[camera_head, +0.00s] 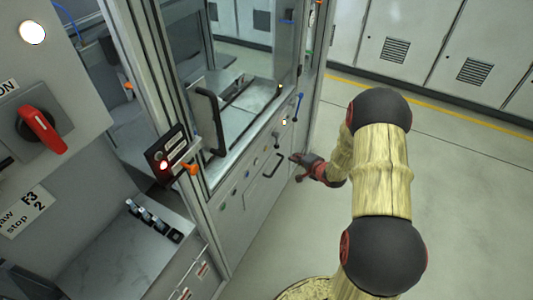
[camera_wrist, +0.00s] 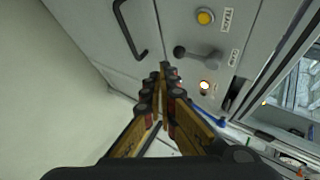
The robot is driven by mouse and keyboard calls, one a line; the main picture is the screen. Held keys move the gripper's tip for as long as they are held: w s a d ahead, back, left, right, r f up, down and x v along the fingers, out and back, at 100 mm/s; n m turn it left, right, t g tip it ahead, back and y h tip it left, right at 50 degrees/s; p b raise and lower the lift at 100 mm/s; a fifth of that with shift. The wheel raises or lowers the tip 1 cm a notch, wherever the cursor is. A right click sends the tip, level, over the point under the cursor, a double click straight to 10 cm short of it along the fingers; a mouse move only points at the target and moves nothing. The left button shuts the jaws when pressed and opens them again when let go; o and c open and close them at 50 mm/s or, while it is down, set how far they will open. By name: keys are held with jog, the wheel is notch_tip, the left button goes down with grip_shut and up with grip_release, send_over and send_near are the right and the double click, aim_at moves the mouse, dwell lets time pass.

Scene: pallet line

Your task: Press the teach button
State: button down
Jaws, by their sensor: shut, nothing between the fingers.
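My gripper (camera_head: 297,169) is shut and empty, beside the grey cabinet front in the head view. In the wrist view my gripper (camera_wrist: 167,72) has its fingertips together, pointing towards the panel. A round yellow button (camera_wrist: 205,17) with a label sits at the top of that panel. No contact with either button shows.
A dark lever (camera_wrist: 198,52) sticks out between the two buttons. A black bar handle (camera_wrist: 125,30) is on the cabinet at left. A red rotary switch (camera_head: 42,130) and an orange-handled control box (camera_head: 168,155) stand at left. The floor at right is clear.

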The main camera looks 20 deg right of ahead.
aim_at(266, 149)
jog(key=shift+a+r+m, duration=0.1)
jog(key=shift+r+m, duration=0.1)
jog(key=shift+m, duration=0.2)
jog(key=w+a+b, duration=0.2)
jog(key=w+a, duration=0.3)
jog(key=w, duration=0.2)
jog(key=shift+a+b, duration=0.15)
jog(key=shift+b, duration=0.25)
dwell(1.4)
jog(key=shift+w+a+p, duration=0.3)
jog(key=shift+w, duration=0.05)
